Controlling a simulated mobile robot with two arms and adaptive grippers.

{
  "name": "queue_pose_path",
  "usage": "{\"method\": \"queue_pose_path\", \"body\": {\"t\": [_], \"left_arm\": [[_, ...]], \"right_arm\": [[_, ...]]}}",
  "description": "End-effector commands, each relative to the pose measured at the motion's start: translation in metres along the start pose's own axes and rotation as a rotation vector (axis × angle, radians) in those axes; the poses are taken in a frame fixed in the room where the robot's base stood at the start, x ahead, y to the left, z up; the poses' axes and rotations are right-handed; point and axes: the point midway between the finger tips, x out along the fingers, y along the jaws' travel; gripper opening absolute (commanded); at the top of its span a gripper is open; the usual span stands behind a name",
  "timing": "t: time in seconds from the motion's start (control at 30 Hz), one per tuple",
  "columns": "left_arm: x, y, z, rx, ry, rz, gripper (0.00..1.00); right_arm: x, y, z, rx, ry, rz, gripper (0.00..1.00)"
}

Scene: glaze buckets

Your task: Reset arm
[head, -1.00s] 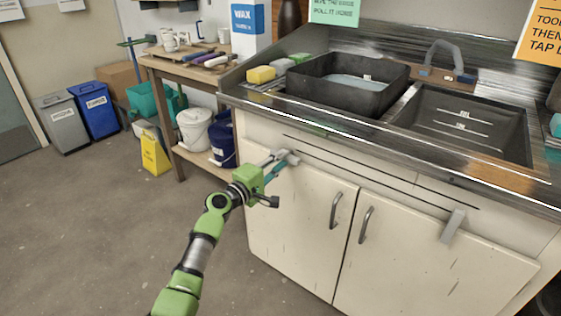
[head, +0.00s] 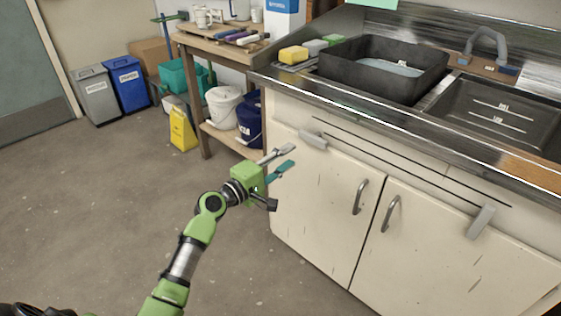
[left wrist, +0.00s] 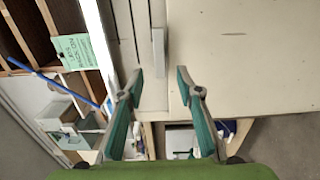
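My left arm is green and comes in from the bottom left of the head view. Its left gripper (head: 283,162) is held in front of the cream sink cabinet (head: 315,200), near its left door. In the left wrist view the two teal-lined fingers of this gripper (left wrist: 158,80) are spread apart with nothing between them. A grey bar-shaped handle (left wrist: 158,52) on the cabinet front lies beyond the fingertips. My right gripper does not show in either view.
A black basin (head: 340,75) and yellow sponge (head: 293,54) stand on the metal counter. White (head: 223,105) and blue (head: 249,120) buckets sit on the wooden table's lower shelf. The floor (head: 120,210) in front is mostly clear.

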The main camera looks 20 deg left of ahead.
Motion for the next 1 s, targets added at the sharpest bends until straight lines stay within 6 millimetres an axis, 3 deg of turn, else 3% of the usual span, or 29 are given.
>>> {"method": "queue_pose_path", "body": {"t": [0.2, 0.77, 0.87, 1.0], "left_arm": [[-0.021, 0.0, 0.0, 0.0, -0.001, 0.001, 0.33], [-0.023, -0.003, 0.004, 0.012, -0.007, -0.009, 0.33], [-0.03, -0.019, 0.025, 0.082, -0.049, -0.058, 0.33], [-0.059, -0.071, 0.085, 0.311, -0.183, -0.217, 0.33]], "right_arm": [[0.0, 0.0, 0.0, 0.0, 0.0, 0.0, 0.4], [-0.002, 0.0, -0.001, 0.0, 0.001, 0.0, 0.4], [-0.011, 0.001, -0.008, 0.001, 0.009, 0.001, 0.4], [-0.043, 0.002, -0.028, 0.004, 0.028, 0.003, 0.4]]}}
